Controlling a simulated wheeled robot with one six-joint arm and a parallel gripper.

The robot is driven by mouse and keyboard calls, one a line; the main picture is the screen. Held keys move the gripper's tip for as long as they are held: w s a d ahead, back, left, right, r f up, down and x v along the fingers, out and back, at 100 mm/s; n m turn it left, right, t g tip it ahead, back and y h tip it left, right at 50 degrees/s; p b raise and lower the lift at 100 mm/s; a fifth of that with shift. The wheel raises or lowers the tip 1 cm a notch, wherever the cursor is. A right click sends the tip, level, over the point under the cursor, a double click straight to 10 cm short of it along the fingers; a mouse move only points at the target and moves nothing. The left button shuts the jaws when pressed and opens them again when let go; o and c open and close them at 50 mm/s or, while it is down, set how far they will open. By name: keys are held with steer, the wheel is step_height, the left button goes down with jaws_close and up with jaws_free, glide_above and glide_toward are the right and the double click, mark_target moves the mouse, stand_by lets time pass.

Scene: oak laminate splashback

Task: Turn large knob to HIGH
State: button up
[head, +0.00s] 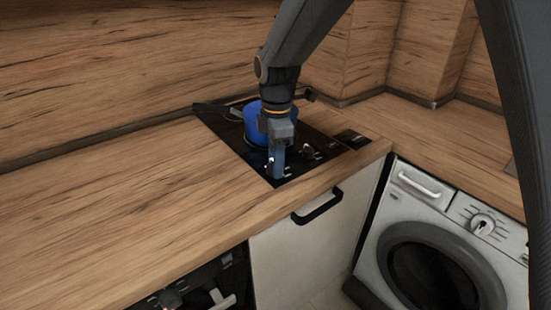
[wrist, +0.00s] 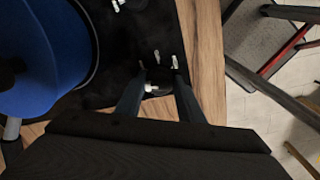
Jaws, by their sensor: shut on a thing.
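A black knob (wrist: 157,77) with a white pointer mark (wrist: 152,88) sits on the black hob (wrist: 110,75), near its front edge. My gripper (head: 276,170) reaches down to the hob in the head view. In the wrist view its two fingers stand on either side of the knob, and it is shut on it. Several small white marks lie around the knob's far side, too small to read. In the head view the gripper mostly hides this knob. Another knob (head: 308,152) stands to the right on the hob.
A blue pot (head: 256,122) stands on the hob right behind my gripper; it fills the left of the wrist view (wrist: 40,55). The wooden counter (head: 120,210) is clear to the left. A washing machine (head: 445,240) stands below at the right.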

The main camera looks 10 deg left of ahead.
steer(key=m+p, duration=0.1)
steer(key=m, duration=0.2)
steer(key=shift+s+m+p, duration=0.15)
steer(key=shift+m+p, duration=0.25)
steer(key=m+p, duration=0.1)
steer(key=m, duration=0.2)
steer(key=shift+m, duration=0.3)
steer(key=m+p, duration=0.2)
steer(key=m, duration=0.4)
steer(key=shift+s+a+h+p, duration=0.1)
steer(key=shift+a+h+p, duration=0.05)
steer(key=shift+h+p, duration=0.15)
steer(key=m+p, duration=0.1)
steer(key=m, duration=0.6)
steer(key=shift+a+m+p, duration=0.15)
steer(key=shift+m+p, duration=0.15)
steer(key=m+p, duration=0.1)
steer(key=m, duration=0.5)
steer(key=shift+a+g, duration=0.1)
steer(key=shift+g, duration=0.3)
steer(key=shift+m, duration=0.4)
